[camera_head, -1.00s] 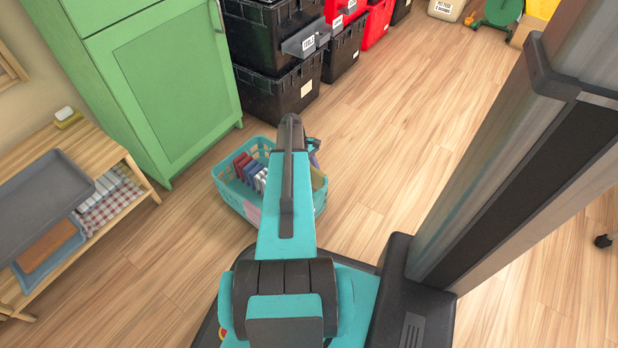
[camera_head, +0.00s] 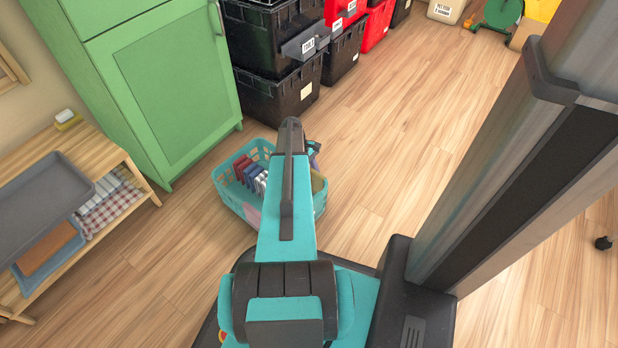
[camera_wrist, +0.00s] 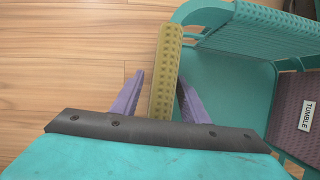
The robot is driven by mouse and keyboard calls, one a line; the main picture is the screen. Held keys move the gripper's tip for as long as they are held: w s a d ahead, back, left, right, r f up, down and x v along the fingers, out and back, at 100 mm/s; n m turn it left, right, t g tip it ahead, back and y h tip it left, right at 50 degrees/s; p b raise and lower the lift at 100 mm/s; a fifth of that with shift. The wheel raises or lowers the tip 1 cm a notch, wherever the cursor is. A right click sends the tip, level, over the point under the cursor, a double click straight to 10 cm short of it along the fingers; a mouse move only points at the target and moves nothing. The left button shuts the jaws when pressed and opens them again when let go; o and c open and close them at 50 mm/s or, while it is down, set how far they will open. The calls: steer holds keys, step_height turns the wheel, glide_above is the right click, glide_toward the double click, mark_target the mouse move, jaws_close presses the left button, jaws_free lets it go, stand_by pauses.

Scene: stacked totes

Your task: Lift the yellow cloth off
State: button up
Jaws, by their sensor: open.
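The yellow cloth (camera_wrist: 166,72) shows in the wrist view as a narrow, textured strip at the near side of the teal basket (camera_wrist: 225,12). It appears to hang over the basket's rim. My gripper (camera_wrist: 159,78) is open, with one purple finger on each side of the strip and a visible gap at the left finger. The right finger is close to the strip; I cannot tell if it touches.
Red, blue and white items (camera_head: 252,174) stand in the basket. A mauve piece labelled TUMBLE (camera_wrist: 298,112) is at its right in the wrist view. A green cabinet (camera_head: 165,85), black totes (camera_head: 280,95) and a wooden shelf (camera_head: 110,155) stand around.

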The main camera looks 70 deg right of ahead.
steer(key=shift+f, duration=0.2)
stand_by(0.6)
jaws_close()
steer(key=shift+r, duration=0.15)
stand_by(0.4)
step_height(320, 180, up, 18)
steer(key=p, duration=0.7)
steer(key=shift+r, duration=0.15)
